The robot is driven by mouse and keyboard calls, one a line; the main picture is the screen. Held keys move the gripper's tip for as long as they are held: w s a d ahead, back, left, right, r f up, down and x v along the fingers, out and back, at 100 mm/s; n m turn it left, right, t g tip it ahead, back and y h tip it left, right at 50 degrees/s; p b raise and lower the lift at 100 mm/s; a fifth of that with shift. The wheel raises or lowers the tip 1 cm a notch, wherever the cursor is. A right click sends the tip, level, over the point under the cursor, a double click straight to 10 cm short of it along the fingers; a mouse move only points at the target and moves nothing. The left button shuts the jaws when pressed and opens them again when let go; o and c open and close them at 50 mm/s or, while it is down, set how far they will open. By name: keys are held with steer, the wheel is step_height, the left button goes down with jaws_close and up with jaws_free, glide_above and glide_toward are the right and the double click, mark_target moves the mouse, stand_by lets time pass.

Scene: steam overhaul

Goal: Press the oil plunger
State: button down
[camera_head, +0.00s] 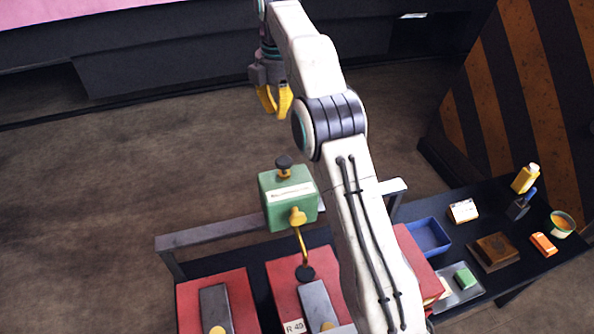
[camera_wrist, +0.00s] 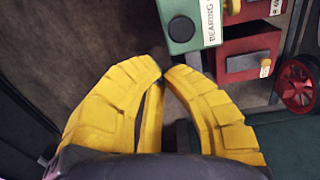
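The green oiler box (camera_head: 288,199) with a white label stands beyond the red blocks in the head view. A black round plunger knob (camera_head: 284,162) stands up on its top, with a yellow part just beneath it. A yellow and black crank handle (camera_head: 301,240) hangs on its near face. My gripper (camera_head: 275,108) is above and beyond the box, pointing down and touching nothing. In the wrist view its yellow fingers (camera_wrist: 161,72) meet at the tips with nothing between them. The green box (camera_wrist: 190,30), with "BEARING" on its label, and the black knob (camera_wrist: 181,29) lie just past the fingertips.
Red blocks (camera_head: 240,290) with grey levers stand in front of the box, along a grey rail (camera_head: 205,235). A red handwheel (camera_wrist: 297,86) shows in the wrist view. A dark side table (camera_head: 470,205) at right holds a blue tray (camera_head: 430,237), a yellow bottle (camera_head: 525,178) and small items.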

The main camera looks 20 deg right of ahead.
mark_target(283, 158)
steer(key=shift+s+r+g, duration=0.3)
steer(key=shift+s+r, duration=0.85)
steer(key=shift+r, duration=0.05)
steer(key=shift+f, duration=0.15)
step_height(283, 158, down, 11)
steer(key=b, duration=0.5)
steer(key=shift+f, duration=0.15)
steer(key=shift+f+b, duration=0.35)
steer(key=shift+f, duration=0.85)
